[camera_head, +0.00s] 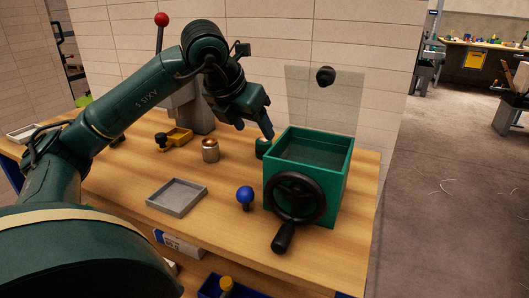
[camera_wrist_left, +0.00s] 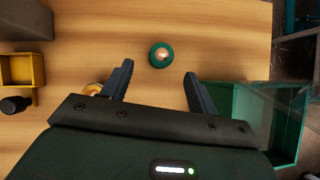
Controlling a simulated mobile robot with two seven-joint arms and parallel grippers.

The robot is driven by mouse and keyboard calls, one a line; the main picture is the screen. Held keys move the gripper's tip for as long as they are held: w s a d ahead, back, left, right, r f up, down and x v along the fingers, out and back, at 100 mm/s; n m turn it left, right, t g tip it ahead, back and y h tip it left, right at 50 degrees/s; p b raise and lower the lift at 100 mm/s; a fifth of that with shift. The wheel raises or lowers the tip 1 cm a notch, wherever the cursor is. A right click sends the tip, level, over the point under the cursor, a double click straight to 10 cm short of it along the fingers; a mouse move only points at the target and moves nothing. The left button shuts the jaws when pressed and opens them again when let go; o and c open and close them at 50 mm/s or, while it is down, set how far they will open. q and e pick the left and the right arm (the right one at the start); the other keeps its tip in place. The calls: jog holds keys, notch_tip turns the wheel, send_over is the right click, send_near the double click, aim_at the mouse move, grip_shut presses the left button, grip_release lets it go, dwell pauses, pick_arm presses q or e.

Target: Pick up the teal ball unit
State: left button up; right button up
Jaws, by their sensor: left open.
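The teal ball unit (camera_head: 263,148) stands on the wooden bench, partly hidden behind the left side of the green box (camera_head: 335,185). In the left wrist view the teal ball unit (camera_wrist_left: 161,55) is round with a coppery top, and lies just beyond the fingertips, roughly centred between them. My left gripper (camera_head: 262,122) is above it, pointing down, with its fingers apart and empty; its two fingers also show in the left wrist view (camera_wrist_left: 159,72). My right gripper is out of view.
The green box, with a black handwheel (camera_head: 299,198), stands close right of the teal ball unit. A blue ball unit (camera_head: 246,198), a metal cylinder (camera_head: 210,150), a grey tray (camera_head: 177,196) and a yellow tray (camera_head: 179,136) are on the bench (camera_head: 125,175). Bare wood lies between them.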

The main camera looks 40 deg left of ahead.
aim_at(262, 138)
pick_arm(q)
jog(key=shift+b+x, duration=0.3)
jog(key=shift+x, duration=3.3)
jog(key=shift+w+r, duration=0.15)
jog(key=shift+c, duration=0.5)
jog(key=c, duration=1)
